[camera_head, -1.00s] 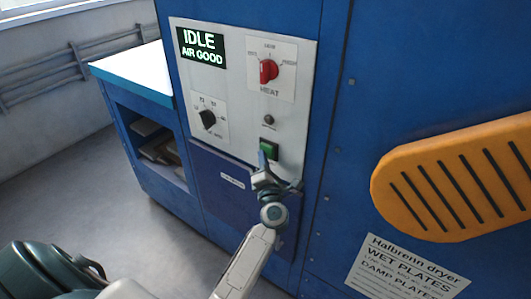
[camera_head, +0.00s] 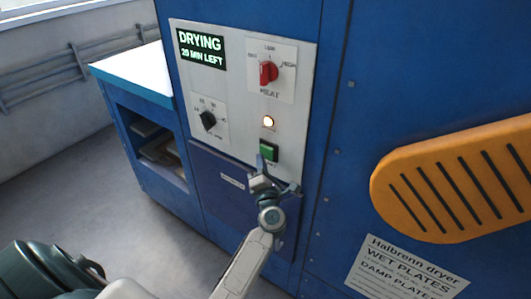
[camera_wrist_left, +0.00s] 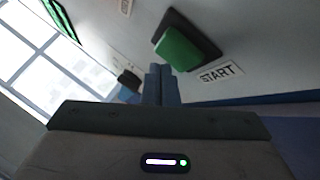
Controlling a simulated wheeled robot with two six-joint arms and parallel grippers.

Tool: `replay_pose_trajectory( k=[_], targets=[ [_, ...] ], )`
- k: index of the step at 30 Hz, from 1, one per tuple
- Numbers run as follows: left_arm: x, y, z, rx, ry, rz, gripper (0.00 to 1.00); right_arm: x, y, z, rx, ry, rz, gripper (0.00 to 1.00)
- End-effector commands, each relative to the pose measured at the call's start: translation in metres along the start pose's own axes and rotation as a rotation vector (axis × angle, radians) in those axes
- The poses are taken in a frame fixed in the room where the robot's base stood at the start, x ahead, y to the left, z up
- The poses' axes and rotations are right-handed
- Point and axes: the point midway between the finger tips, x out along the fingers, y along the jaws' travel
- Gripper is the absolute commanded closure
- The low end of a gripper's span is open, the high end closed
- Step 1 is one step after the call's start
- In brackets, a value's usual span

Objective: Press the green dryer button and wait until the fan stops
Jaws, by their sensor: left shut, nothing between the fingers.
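The green button (camera_head: 268,150) sits low on the white control panel (camera_head: 240,60) of the blue dryer. It also shows in the left wrist view (camera_wrist_left: 180,48) beside a "START" label. My left gripper (camera_head: 262,166) is shut and empty, its fingertips just below the button; whether they touch it I cannot tell. The display (camera_head: 201,49) reads "DRYING" and "20 MIN LEFT", the digits being small. The fan itself is not seen. My right gripper is not in view.
A red heat knob (camera_head: 268,72) and a black knob (camera_head: 208,120) are on the panel. An orange slotted part (camera_head: 455,180) sticks out at the right. A shelf unit with a pale top (camera_head: 140,72) stands left. Open floor lies at lower left.

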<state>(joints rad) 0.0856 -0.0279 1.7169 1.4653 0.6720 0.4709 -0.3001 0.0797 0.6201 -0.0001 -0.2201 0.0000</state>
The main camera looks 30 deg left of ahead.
Motion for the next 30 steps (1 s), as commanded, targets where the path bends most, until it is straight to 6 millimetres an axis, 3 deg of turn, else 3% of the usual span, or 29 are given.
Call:
replay_pose_trajectory(
  k=[13, 30],
  targets=[
    [-0.005, 0.004, -0.003, 0.001, 0.0, 0.0, 1.0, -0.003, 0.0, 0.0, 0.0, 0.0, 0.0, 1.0],
    [-0.037, 0.027, -0.027, 0.0, 0.0, 0.0, 1.0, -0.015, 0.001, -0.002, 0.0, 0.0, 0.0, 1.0]
  ],
)
